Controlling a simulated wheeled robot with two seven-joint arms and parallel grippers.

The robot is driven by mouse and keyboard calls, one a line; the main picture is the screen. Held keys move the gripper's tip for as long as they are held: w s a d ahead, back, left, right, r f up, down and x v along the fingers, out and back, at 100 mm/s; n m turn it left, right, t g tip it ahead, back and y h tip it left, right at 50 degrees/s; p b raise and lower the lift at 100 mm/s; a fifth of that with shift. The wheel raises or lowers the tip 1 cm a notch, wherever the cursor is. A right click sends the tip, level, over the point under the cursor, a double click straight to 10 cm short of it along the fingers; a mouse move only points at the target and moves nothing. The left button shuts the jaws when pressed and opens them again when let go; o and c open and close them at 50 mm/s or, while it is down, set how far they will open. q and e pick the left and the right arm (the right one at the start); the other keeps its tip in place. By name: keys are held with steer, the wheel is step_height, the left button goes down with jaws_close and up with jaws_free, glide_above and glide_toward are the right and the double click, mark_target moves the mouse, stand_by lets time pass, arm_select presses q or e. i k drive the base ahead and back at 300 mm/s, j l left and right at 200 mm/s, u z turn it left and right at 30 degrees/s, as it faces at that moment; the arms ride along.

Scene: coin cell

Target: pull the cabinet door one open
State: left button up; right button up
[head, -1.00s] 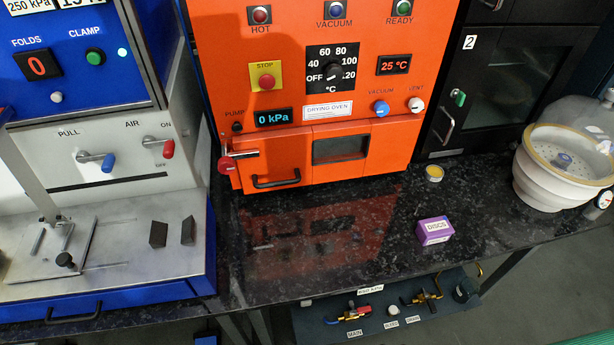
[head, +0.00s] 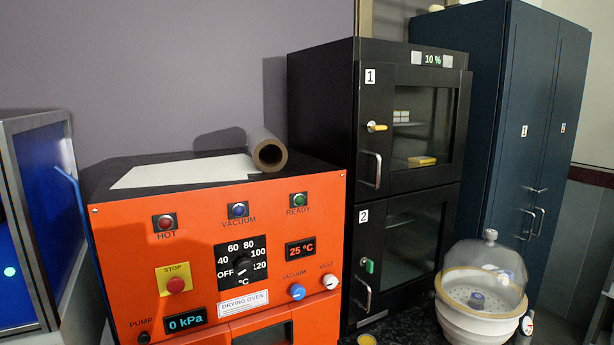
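Cabinet door one (head: 424,118) is the upper glass door of a black cabinet (head: 323,100), marked with a white label 1 (head: 370,76). It looks closed. It has a vertical silver handle (head: 372,169) on its left side and a yellow latch knob (head: 377,126) above the handle. Through the glass I see small white boxes and a yellow item on shelves. Neither of my grippers is in the head view.
Door two (head: 412,250), with a green knob (head: 369,266), is below and looks closed. An orange drying oven (head: 215,290) stands left of the cabinet. A domed white vessel (head: 470,322) stands in front at right. A tall blue cabinet (head: 520,120) is behind at right.

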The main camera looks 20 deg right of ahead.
mark_target(375, 82)
steer(key=z, duration=1.3)
